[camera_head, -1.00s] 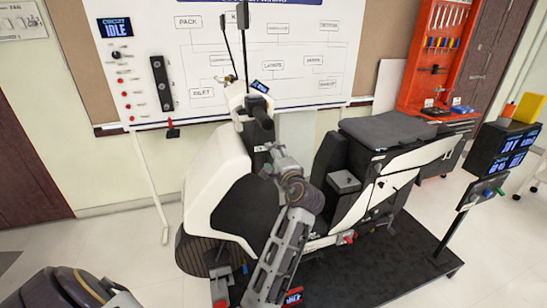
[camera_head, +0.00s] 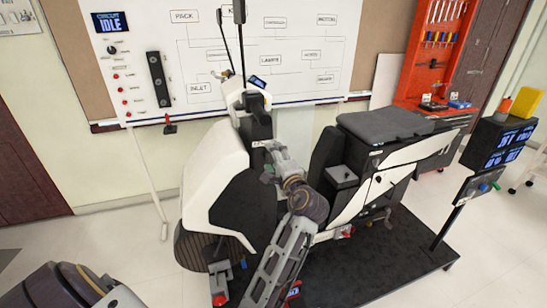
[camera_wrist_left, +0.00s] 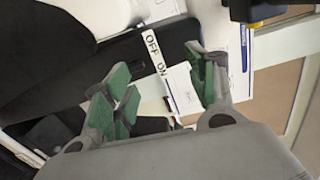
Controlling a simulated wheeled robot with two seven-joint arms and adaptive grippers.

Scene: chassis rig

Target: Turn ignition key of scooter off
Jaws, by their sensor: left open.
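The white and black scooter (camera_head: 215,190) stands upright on a dark platform. My left gripper (camera_head: 266,172) is at the scooter's dark front column (camera_head: 257,122), below the handlebar. In the left wrist view the gripper (camera_wrist_left: 160,88) is open, its green-padded fingers apart with nothing visibly held. A white OFF/ON label (camera_wrist_left: 157,53) on the scooter's dark panel (camera_wrist_left: 140,62) lies just beyond and between the fingertips. I cannot make out the ignition key itself in either view. My right gripper is not in view.
A whiteboard (camera_head: 290,65) with a wiring diagram and a "CIRCUIT IDLE" display (camera_head: 109,22) stands behind the scooter. The seat (camera_head: 385,125) is to the right of my left gripper. A post with a small panel (camera_head: 478,187) stands at the platform's right.

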